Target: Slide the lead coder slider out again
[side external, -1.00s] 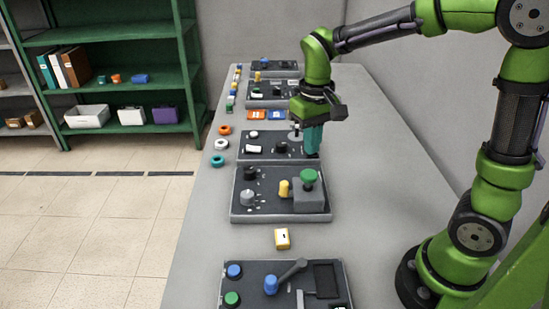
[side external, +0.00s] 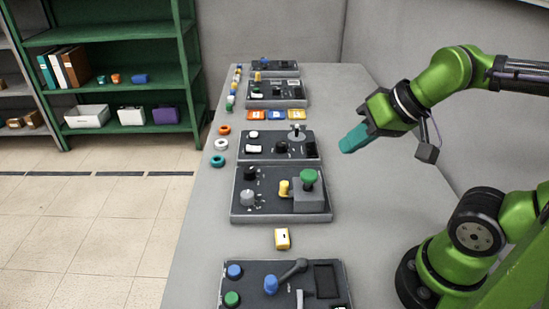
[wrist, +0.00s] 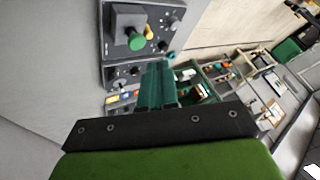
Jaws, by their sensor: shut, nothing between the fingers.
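My gripper (side external: 347,147) has teal fingers and is shut and empty. It hangs above the table, to the right of the panels and clear of them. In the wrist view the shut fingers (wrist: 156,75) point out past the panels. The middle dark panel (side external: 244,155) bears a white block, a black knob (side external: 281,147), a lever with a pale round base (side external: 297,134) and a dark part (side external: 311,149) at its right end. I cannot tell for sure which part is the lead coder slider, or its position.
A nearer panel has a green mushroom button (side external: 308,177) on a grey box and a yellow knob (side external: 284,187). The nearest panel has a grey lever (side external: 292,270). Rings lie left of the middle panel. The table's right side is clear.

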